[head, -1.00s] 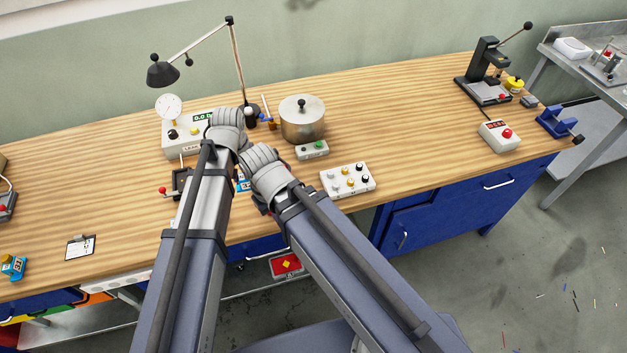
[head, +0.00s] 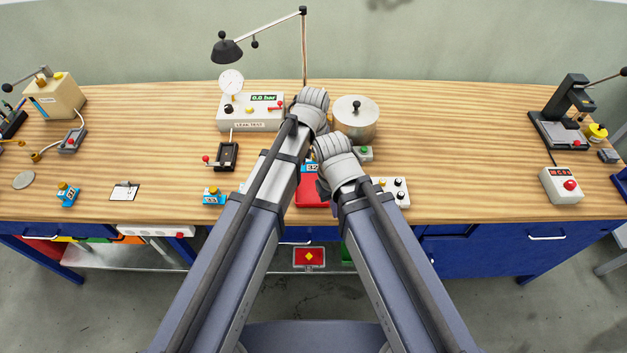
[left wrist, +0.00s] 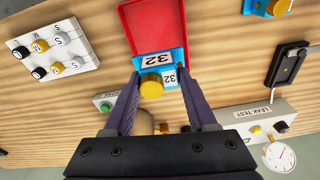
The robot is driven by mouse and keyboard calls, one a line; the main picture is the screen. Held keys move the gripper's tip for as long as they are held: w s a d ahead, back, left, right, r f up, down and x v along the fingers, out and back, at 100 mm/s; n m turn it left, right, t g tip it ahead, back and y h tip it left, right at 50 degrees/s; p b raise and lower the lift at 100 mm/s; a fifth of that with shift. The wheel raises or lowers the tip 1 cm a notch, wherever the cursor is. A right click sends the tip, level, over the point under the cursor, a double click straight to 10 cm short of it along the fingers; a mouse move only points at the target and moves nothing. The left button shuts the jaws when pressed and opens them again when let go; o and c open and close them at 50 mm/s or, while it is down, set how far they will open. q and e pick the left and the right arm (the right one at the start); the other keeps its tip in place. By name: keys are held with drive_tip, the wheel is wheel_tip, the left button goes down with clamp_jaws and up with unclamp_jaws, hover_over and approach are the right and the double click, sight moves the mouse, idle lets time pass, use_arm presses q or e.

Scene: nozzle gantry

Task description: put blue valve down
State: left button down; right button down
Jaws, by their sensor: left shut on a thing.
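The blue valve (left wrist: 152,68), with a yellow knob and white labels reading 32, is between the fingertips of my left gripper (left wrist: 158,75) in the left wrist view. The gripper is shut on it. In the head view the valve (head: 311,168) shows partly between my two arms. A red tray (left wrist: 152,18) lies right by the valve, which overlaps its edge; the tray also shows in the head view (head: 312,197). I cannot tell whether the valve touches the tray or table. My right gripper is hidden behind its own arm.
The leak test box (head: 250,112), a metal pot (head: 355,118) and a black lever fixture (head: 227,156) stand around the arms. A knob panel (left wrist: 52,50) is near the tray. Another blue valve (head: 212,196) stands left. Bare wood lies farther right.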

sight(313, 168)
use_arm(q)
wheel_tip(313, 168, down, 5)
drive_tip(key=b, duration=0.4)
drive_tip(key=shift+f+b, duration=0.2)
drive_tip(key=shift+b, duration=0.1)
wheel_tip(313, 168, down, 4)
drive_tip(key=b, duration=0.3)
drive_tip(key=shift+r+b, duration=0.15)
drive_tip(key=shift+b, duration=0.2)
drive_tip(key=shift+c, duration=1)
unclamp_jaws()
drive_tip(key=r+p, duration=0.4)
drive_tip(key=s+r+p, duration=0.1)
drive_tip(key=r+p, duration=0.7)
drive_tip(key=shift+s, duration=0.25)
